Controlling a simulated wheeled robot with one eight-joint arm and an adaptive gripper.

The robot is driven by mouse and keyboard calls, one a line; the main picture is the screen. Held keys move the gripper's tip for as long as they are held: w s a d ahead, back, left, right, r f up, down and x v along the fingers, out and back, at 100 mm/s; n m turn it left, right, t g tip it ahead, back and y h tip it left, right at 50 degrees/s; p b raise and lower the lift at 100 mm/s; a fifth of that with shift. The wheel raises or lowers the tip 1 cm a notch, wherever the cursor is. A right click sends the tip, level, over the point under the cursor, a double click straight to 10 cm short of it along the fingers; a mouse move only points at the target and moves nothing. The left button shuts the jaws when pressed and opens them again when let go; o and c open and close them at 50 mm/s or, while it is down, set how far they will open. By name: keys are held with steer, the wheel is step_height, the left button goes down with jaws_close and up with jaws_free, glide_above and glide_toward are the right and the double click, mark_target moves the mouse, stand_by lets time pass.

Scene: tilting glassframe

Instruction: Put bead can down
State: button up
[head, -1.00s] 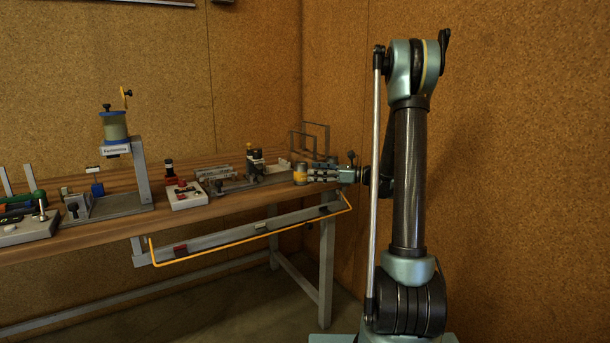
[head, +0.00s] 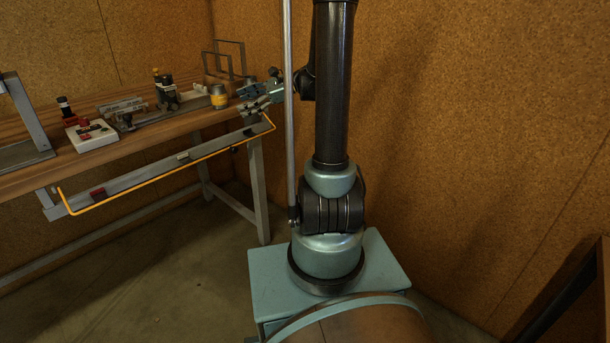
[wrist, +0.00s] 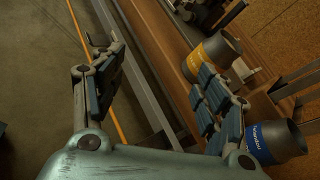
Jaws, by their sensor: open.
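A grey can with a yellow band (head: 219,97) stands upright near the right end of the workbench (head: 150,136). It also shows in the wrist view (wrist: 207,57), beside the right-hand finger. I take it to be the bead can, but its label is too small to read. My gripper (head: 243,100) is open, just right of the can at the bench end, with a gap between them in the head view. In the wrist view my gripper (wrist: 150,62) has its fingers spread wide with nothing between them.
A second can with a blue label (wrist: 268,142) sits close to the right-hand finger. Metal frames (head: 230,62) stand behind the yellow-banded can. A white box with red parts (head: 91,135) stands farther left. A yellow rail (head: 168,163) runs along the bench front.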

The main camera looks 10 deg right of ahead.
steer(key=s+d+f+n+h, duration=0.4)
steer(key=s+d+n, duration=0.1)
steer(key=s, duration=0.5)
steer(key=s+d+f+n+h, duration=0.4)
steer(key=s+f+n+h, duration=0.1)
steer(key=s, duration=0.5)
steer(key=s+d+f+n+h, duration=0.5)
steer(key=s+n, duration=0.1)
steer(key=s, duration=0.5)
steer(key=shift+d+f, duration=0.15)
steer(key=shift+d, duration=0.2)
steer(key=shift+s, duration=0.1)
steer(key=shift+w+f, duration=0.2)
steer(key=shift+w, duration=0.25)
